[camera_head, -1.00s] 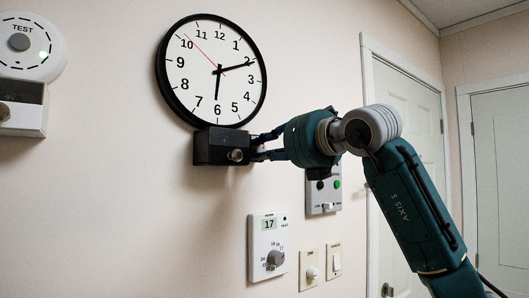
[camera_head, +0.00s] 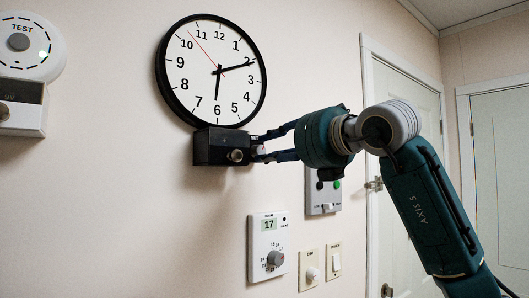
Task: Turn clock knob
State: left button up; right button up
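A round wall clock (camera_head: 211,75) with a black rim and white face hangs at centre left. A small pale knob (camera_head: 258,150) shows at the box's right side. My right gripper (camera_head: 263,148) comes from the right with its fingers spread, tips at or just beside the pale knob. I cannot tell whether they touch it. My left gripper is not in view.
A round TEST device (camera_head: 29,46) and a boxed unit (camera_head: 20,108) are at the far left. Below are a thermostat (camera_head: 268,247), switches (camera_head: 334,261) and a panel with a green button (camera_head: 323,196). Doors stand at right. The wall left of the box is clear.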

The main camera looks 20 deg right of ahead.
aim_at(261, 150)
jog(key=v, duration=0.9)
jog(key=shift+o, duration=0.6)
jog(key=shift+d, duration=0.1)
jog(key=shift+o, duration=0.8)
jog(key=w+a+n+p, duration=0.1)
jog(key=w+p, duration=0.1)
jog(key=w, duration=0.2)
jog(key=w+a+n+p, duration=0.1)
jog(key=w+n, duration=0.1)
jog(key=w, duration=0.1)
jog(key=w+a+n+p, duration=0.1)
jog(key=w+a+p, duration=0.1)
jog(key=w, duration=0.2)
jog(key=shift+w+n+t+p, duration=0.3)
jog(key=shift+w, duration=0.05)
jog(key=shift+f, duration=0.1)
